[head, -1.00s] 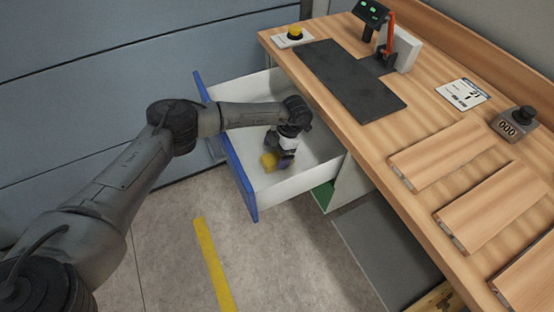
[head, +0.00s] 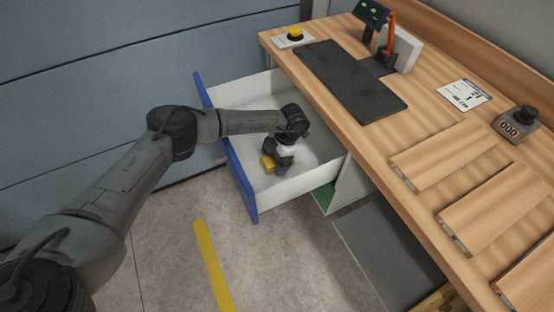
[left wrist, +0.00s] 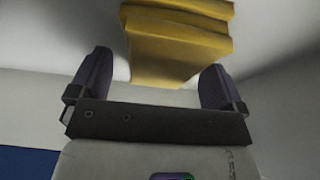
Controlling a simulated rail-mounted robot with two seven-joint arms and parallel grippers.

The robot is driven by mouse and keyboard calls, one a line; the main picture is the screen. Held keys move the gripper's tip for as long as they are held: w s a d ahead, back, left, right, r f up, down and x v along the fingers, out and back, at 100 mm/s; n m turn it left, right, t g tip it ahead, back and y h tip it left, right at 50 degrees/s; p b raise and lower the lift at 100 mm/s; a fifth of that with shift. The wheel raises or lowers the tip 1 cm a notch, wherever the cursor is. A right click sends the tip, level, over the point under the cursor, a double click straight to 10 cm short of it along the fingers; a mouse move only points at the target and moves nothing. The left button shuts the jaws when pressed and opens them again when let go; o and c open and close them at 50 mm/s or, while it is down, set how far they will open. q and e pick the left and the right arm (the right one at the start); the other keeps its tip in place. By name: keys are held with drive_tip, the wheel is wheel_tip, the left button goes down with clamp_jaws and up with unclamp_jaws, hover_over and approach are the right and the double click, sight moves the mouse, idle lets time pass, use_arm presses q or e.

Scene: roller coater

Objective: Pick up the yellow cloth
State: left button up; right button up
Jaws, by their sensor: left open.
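The yellow cloth (head: 268,163) lies in the open drawer (head: 298,184), close to its blue front. It looks like a small folded stack in the left wrist view (left wrist: 178,45). My left gripper (head: 279,169) is down inside the drawer at the cloth, and its arm partly hides the cloth in the head view. In the left wrist view the two fingers (left wrist: 155,80) are spread apart, with the near end of the cloth between or just beyond their tips. I cannot tell whether they touch it. My right gripper is not in view.
The drawer's white walls and blue front (head: 240,180) surround the gripper closely. The wooden worktop (head: 400,130) overhangs the drawer's right side, with a black mat (head: 350,80), a yellow button (head: 295,33) and wooden boards (head: 440,155) on it. The floor in front is clear.

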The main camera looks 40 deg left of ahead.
use_arm(q)
drive_tip(key=c, duration=1)
drive_tip(key=shift+r, duration=0.15)
